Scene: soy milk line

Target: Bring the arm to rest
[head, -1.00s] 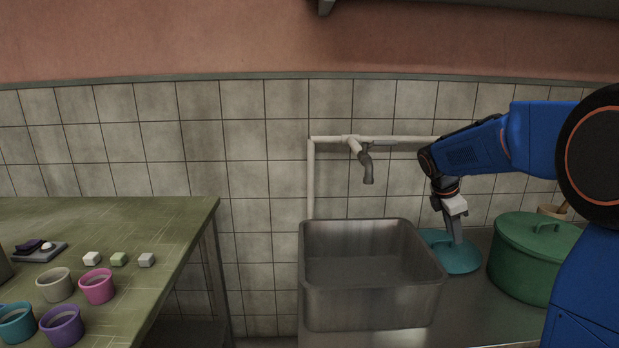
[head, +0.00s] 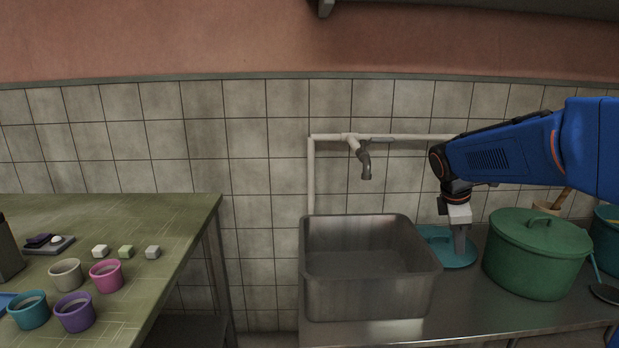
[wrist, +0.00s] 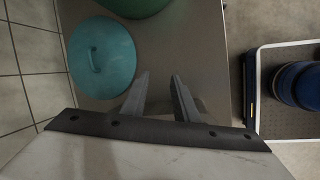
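My blue arm reaches in from the right in the head view. My gripper (head: 460,240) points down over the steel counter, in front of the teal lid (head: 440,247) and between the sink and the green pot. In the wrist view my gripper (wrist: 160,85) shows two fingers apart with nothing between them. The teal lid (wrist: 100,56) lies flat on the counter to the left of the fingers there, apart from them.
A metal sink (head: 370,290) stands left of my gripper, under a tap (head: 365,162). A lidded green pot (head: 537,255) stands close on the right. A green table (head: 170,215) with several cups and small cubes is at far left.

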